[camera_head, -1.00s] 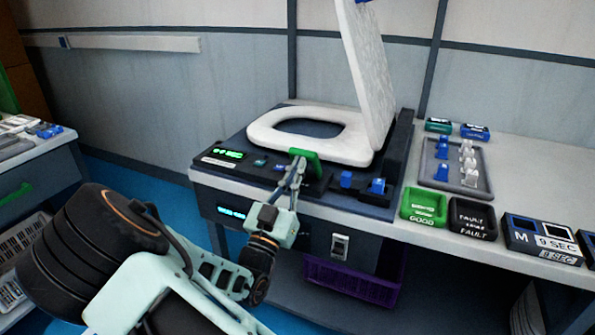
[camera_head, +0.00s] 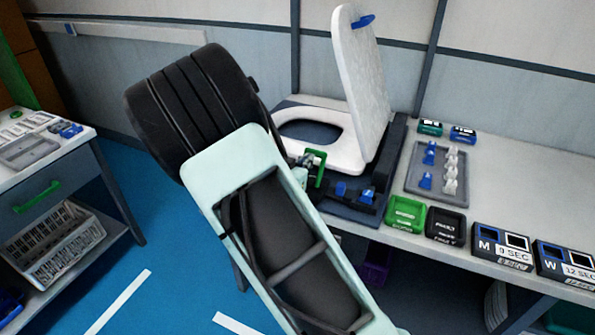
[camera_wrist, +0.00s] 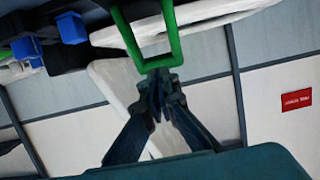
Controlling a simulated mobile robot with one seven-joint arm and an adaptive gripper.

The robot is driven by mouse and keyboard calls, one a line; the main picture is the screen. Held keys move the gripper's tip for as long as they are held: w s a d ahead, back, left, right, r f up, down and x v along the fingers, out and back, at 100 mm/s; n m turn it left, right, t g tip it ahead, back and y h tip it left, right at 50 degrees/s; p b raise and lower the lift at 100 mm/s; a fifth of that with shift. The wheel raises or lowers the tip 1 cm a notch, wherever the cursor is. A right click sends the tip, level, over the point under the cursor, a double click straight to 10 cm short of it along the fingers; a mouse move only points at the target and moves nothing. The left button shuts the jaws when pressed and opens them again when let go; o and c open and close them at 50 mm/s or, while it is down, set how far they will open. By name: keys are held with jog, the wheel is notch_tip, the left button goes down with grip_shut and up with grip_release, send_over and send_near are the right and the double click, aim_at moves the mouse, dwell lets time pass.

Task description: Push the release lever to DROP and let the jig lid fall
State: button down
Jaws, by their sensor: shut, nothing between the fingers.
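The white jig lid (camera_head: 362,80) stands raised, leaning slightly back, with a blue tab (camera_head: 363,20) at its top. The white seat (camera_head: 347,155) lies flat on the dark jig base (camera_head: 392,150). A green loop-shaped piece (camera_head: 318,170) stands at the seat's front edge; it is large in the wrist view (camera_wrist: 178,42). Two blue parts (camera_head: 341,188) (camera_head: 366,196) sit on the jig's front right. I cannot read a DROP mark or tell which part is the release lever. My gripper (camera_wrist: 158,80) is shut and empty, fingertips close to the loop's lower edge; contact is unclear.
My arm hides the jig's front left and its displays. Green (camera_head: 405,214) and black (camera_head: 446,226) bins and timer boxes (camera_head: 502,246) line the bench front. A grey parts tray (camera_head: 425,190) is right of the jig. Blue floor (camera_head: 175,250) is open at left.

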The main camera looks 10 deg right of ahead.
aim_at(315, 152)
jog(key=w+g+y+p, duration=0.1)
jog(key=p, duration=0.1)
jog(key=w+d+g+p, duration=0.1)
jog(key=p, duration=0.2)
jog(key=shift+d+r+g+y, duration=0.25)
jog(key=shift+r+g+y, duration=0.05)
jog(key=shift+r+y, duration=0.1)
jog(key=shift+w+d+f+p, duration=0.25)
jog(key=shift+w+f+p, duration=0.15)
jog(key=shift+p, duration=0.35)
jog(key=shift+r, duration=0.1)
